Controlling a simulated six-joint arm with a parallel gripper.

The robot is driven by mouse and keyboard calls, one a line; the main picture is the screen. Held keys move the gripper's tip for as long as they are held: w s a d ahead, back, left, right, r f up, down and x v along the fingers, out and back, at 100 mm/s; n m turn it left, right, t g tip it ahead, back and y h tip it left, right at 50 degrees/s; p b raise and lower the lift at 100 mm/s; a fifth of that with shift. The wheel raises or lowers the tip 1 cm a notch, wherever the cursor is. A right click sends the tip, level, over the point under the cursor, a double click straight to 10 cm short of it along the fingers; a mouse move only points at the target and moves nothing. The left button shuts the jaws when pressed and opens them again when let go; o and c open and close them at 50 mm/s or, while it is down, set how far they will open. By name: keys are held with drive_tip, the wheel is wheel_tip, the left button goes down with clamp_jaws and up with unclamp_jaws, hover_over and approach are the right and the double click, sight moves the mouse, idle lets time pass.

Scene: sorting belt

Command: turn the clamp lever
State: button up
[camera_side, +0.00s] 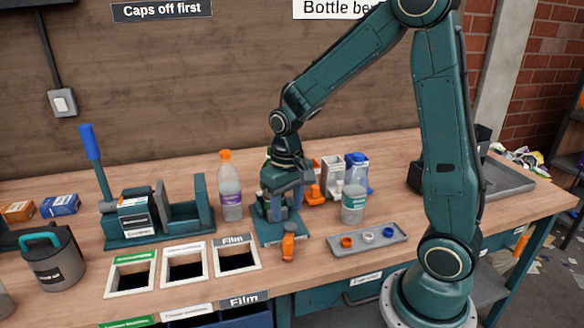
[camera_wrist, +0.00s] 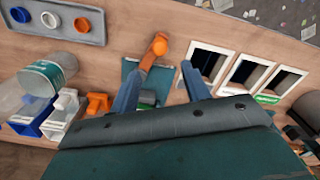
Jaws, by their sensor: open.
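The orange lever (camera_side: 288,243) stands at the front of a teal clamp base (camera_side: 268,236) on the bench. My gripper (camera_side: 283,212) points down over the base, behind the lever. In the wrist view my gripper (camera_wrist: 165,72) is open, with a finger on each side and nothing held between them. The lever lies close to the left finger; I cannot tell if they touch. My gripper's body hides part of the clamp.
Framed bin openings (camera_side: 183,266) lie left of the clamp. A grey tray (camera_side: 338,249) with caps lies right. A orange-capped bottle (camera_side: 230,190), a clear jar (camera_side: 352,206) and an orange part (camera_side: 314,192) stand close by. A blue-handled press (camera_side: 90,143) stands further left.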

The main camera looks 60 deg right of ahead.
sight(288, 240)
wheel_tip(288, 240, down, 12)
drive_tip(key=shift+r, duration=0.15)
idle(0.5)
drive_tip(key=shift+c, duration=0.5)
clamp_jaws()
